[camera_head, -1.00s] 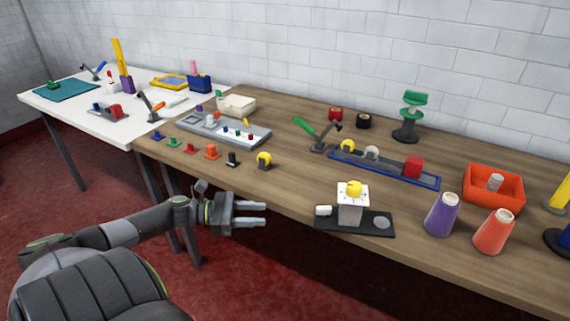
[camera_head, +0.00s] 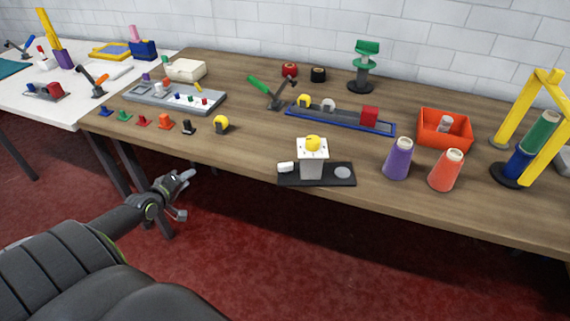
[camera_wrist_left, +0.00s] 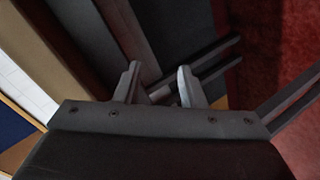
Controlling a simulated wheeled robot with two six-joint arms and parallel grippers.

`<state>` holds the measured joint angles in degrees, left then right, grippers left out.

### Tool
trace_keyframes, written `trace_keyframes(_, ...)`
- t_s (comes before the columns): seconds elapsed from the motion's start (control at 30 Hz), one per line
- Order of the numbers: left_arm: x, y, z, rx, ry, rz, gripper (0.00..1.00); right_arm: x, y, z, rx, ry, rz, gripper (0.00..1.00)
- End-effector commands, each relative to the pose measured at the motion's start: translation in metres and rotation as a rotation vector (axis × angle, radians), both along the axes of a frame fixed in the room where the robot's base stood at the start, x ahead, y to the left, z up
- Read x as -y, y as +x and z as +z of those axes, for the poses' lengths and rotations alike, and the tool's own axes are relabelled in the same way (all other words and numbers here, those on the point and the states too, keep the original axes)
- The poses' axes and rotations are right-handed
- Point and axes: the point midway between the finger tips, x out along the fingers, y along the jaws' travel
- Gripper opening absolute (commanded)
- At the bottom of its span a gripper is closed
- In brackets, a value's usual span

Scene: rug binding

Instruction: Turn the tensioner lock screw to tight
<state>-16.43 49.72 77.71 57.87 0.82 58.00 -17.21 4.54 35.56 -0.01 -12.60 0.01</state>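A small device stands near the table's front edge in the head view. My right gripper is not in view.
Purple (camera_head: 398,160) and orange (camera_head: 445,172) cones stand right of the device. A yellow-knobbed piece (camera_head: 221,124) and several small coloured pieces lie to its left. A blue-edged rail (camera_head: 340,122) lies behind. The red floor before the table is clear.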

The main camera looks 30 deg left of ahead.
Motion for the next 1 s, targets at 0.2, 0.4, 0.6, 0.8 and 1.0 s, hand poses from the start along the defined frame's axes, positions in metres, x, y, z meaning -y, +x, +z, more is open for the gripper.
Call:
trace_keyframes(0.2, 0.012, 0.006, 0.02, 0.093, 0.396, -0.165, 0.36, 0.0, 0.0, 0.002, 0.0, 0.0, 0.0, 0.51)
trace_keyframes(0.4, 0.046, 0.008, 0.029, 0.181, 0.719, -0.377, 0.36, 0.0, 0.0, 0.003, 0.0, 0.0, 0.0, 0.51)
trace_keyframes(0.6, 0.098, 0.006, 0.045, 0.322, 0.974, -0.66, 0.36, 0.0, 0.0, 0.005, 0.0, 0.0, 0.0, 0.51)
trace_keyframes(0.8, 0.151, -0.002, 0.09, 0.531, 1.067, -0.971, 0.36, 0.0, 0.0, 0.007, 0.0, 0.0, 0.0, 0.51)
trace_keyframes(1.0, 0.177, -0.01, 0.131, 0.659, 1.003, -1.129, 0.36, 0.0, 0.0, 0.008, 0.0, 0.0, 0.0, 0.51)
